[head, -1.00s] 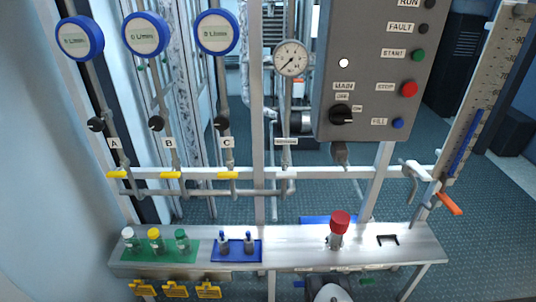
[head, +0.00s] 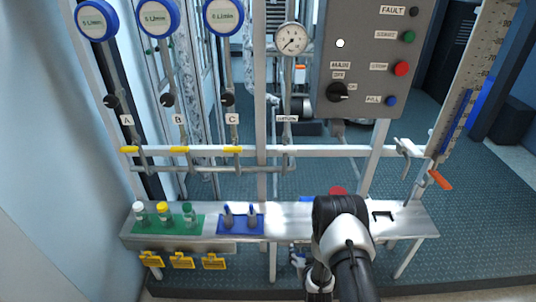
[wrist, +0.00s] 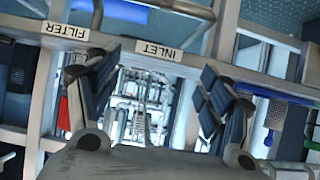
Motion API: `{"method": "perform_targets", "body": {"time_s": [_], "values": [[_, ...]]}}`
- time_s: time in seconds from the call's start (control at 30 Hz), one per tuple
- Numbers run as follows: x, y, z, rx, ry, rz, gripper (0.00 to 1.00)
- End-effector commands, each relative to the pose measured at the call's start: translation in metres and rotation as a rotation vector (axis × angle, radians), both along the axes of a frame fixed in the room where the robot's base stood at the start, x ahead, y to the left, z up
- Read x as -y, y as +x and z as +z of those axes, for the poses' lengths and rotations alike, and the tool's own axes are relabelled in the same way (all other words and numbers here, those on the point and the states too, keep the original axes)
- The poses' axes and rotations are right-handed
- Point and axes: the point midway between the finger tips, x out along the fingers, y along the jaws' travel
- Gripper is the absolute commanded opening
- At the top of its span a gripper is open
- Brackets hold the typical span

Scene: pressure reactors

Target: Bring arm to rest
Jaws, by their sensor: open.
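My arm (head: 340,245) rises from the bottom of the head view, in front of the metal shelf. Its dark joint hides most of the red-capped thing on the shelf; only a bit of the red cap (head: 338,191) shows. My gripper (wrist: 155,95) shows in the wrist view with its two dark-padded fingers spread wide and nothing between them. Behind the fingers are an INLET label (wrist: 160,50) and a FILTER label (wrist: 69,32), both upside down in that view.
Yellow tags (head: 182,261) hang below. A grey control box (head: 365,60), gauge (head: 292,39) and valve pipes stand above.

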Motion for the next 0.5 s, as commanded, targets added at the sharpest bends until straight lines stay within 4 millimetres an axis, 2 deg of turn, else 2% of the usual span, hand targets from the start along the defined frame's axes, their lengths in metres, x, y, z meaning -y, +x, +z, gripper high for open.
{"method": "perform_targets", "body": {"time_s": [0.03,0.2,0.37,0.5], "values": [[0.000,0.017,0.032,-0.007,0.001,-0.001,0.73],[0.000,0.041,0.115,-0.082,0.003,0.000,0.73],[0.000,0.038,0.195,-0.153,0.004,-0.001,0.73],[0.000,0.019,0.262,-0.214,0.005,-0.001,0.73]]}}
